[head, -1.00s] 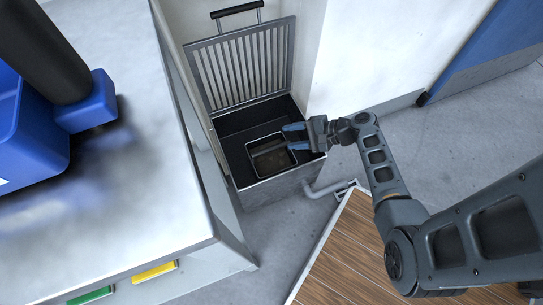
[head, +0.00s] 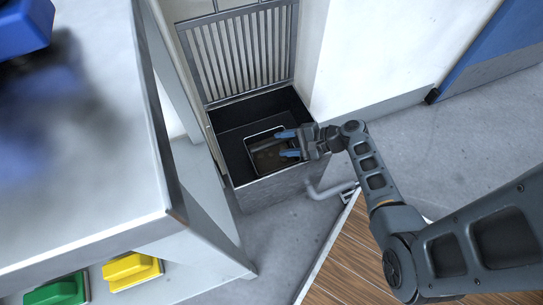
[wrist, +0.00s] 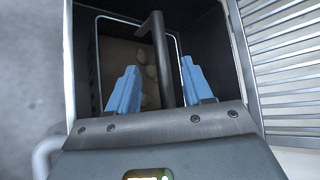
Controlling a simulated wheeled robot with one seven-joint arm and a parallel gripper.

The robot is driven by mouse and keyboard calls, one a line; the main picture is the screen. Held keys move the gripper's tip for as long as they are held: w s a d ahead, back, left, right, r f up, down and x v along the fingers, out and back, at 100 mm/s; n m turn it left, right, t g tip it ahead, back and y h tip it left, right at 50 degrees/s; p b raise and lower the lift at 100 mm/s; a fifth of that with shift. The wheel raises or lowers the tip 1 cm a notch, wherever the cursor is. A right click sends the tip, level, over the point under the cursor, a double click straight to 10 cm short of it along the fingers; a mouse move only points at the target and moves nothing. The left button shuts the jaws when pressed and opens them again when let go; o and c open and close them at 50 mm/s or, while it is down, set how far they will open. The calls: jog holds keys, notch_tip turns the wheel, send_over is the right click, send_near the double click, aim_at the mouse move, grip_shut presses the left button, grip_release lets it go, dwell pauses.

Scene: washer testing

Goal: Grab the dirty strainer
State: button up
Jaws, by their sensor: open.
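The dirty strainer (head: 263,162) is a dark rectangular basket with brown matter in it, sitting inside an open dark bin. In the wrist view, the strainer (wrist: 125,52) shows brownish lumps on its floor. Its dark upright handle (wrist: 162,60) rises toward the camera. My gripper (head: 284,144) has blue fingers and reaches over the strainer from the right. In the wrist view, my gripper (wrist: 158,68) is open, with one finger on each side of the handle. Gaps show between the fingers and the handle. The gripper body hides the handle's near end.
The bin's slatted lid (head: 243,50) stands open behind it. A metal table (head: 80,170) with a yellow button (head: 132,270) and a green button (head: 60,290) is at left. A white wall (head: 385,50) rises behind. A bent pipe (head: 330,190) is by the bin's right front.

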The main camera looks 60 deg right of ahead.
aim_at(272, 144)
jog(key=shift+b+x, duration=1)
jog(key=shift+x, duration=1.4)
jog(key=shift+r, duration=0.15)
jog(key=shift+c, duration=0.4)
grip_shut()
